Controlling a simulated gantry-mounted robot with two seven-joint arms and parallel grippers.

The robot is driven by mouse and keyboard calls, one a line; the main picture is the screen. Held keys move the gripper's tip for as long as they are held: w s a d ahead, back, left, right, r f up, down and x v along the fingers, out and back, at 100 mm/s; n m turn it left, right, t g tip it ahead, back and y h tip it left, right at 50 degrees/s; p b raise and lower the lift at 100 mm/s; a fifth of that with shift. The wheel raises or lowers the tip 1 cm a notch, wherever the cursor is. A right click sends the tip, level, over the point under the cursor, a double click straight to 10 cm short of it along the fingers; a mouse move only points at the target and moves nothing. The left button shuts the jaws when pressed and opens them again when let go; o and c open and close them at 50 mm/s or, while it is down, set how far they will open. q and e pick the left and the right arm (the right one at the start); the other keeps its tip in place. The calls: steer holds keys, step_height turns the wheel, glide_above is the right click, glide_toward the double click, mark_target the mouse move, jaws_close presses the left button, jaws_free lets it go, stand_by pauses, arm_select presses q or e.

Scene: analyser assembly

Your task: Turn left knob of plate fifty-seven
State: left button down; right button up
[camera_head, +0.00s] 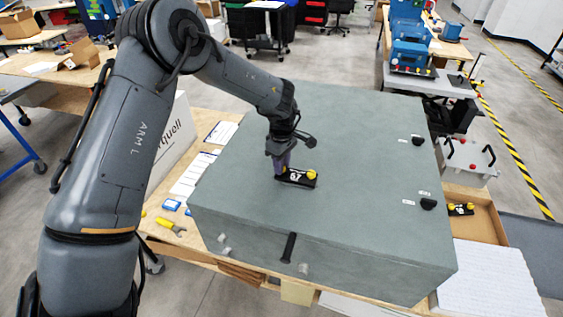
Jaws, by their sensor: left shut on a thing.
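A small black plate marked with a number that looks like 57 (296,178) lies on top of the large grey-green analyser box (350,135). A yellow knob (312,174) shows at its right end. My left gripper (281,172) comes down from above onto the plate's left end and is shut there. The left knob is hidden by the fingers, so the grip appears to be on that knob. My right gripper is not in view.
Black latches (428,204) sit on the right of the box top, and a black handle (288,247) is on its front. A cardboard tray (480,226) with another yellow-knobbed black plate (460,209) stands at the right. Papers and a yellow tool (171,225) lie left.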

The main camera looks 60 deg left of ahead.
arm_select(q)
steer(key=m, duration=0.1)
steer(key=m+p, duration=0.1)
steer(key=m, duration=0.2)
steer(key=shift+w+r+m, duration=0.15)
steer(key=shift+r+m, duration=0.1)
steer(key=shift+m, duration=0.05)
steer(key=m+p, duration=0.1)
steer(key=m, duration=0.2)
steer(key=shift+m, duration=0.4)
steer(key=shift+r+m+p, duration=0.15)
steer(key=shift+m+p, duration=1.95)
steer(key=shift+p, duration=0.05)
steer(key=shift+f, duration=0.2)
